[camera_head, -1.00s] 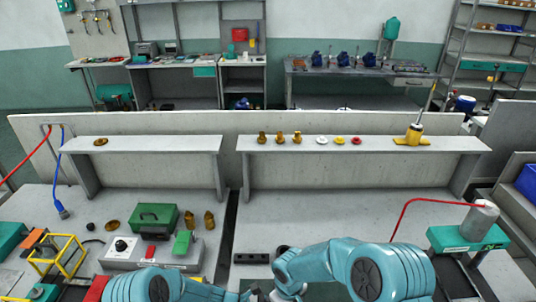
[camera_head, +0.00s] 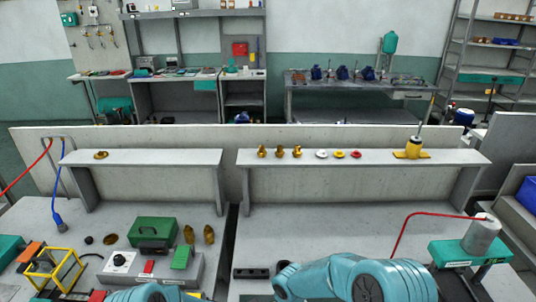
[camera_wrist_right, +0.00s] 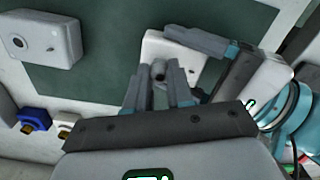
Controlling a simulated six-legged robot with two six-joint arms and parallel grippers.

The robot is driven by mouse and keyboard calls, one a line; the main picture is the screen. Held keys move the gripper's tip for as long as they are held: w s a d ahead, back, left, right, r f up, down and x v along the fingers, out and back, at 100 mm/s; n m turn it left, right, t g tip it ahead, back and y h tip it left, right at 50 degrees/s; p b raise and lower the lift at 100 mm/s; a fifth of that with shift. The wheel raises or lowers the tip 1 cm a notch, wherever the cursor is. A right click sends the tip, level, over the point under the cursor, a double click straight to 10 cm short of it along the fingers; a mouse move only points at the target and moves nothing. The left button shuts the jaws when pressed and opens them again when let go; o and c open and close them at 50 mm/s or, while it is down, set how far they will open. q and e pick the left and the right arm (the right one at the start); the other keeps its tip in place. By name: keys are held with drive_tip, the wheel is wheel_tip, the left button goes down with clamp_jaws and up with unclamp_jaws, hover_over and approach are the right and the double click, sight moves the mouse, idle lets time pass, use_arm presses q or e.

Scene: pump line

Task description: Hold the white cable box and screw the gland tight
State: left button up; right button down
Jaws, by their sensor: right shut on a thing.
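A white cable box (camera_wrist_right: 155,48) shows in the right wrist view, with a round grey gland (camera_wrist_right: 158,71) at its near side. My right gripper (camera_wrist_right: 160,82) is shut on the gland, one finger on each side. My left gripper (camera_wrist_right: 205,65) comes in from the right, its two fingers beside the white box. One finger crosses the box's upper edge and hides part of it; whether the fingers press on the box cannot be told. In the head view both grippers are below the lower edge; only my arm links show.
In the wrist view, another white box (camera_wrist_right: 42,33) lies on a dark green mat (camera_wrist_right: 105,85); a blue box (camera_wrist_right: 33,117) and a small white one (camera_wrist_right: 64,122) sit lower left. In the head view, a shelf (camera_head: 380,160) carries brass fittings (camera_head: 280,152). A yellow frame (camera_head: 55,270) stands left.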

drive_tip(key=m, duration=0.5)
drive_tip(key=shift+m, duration=0.4)
drive_tip(key=m, duration=1.4)
drive_tip(key=shift+f, duration=0.1)
drive_tip(key=m, duration=0.6)
drive_tip(key=c, duration=1.1)
unclamp_jaws()
drive_tip(key=shift+r, duration=2)
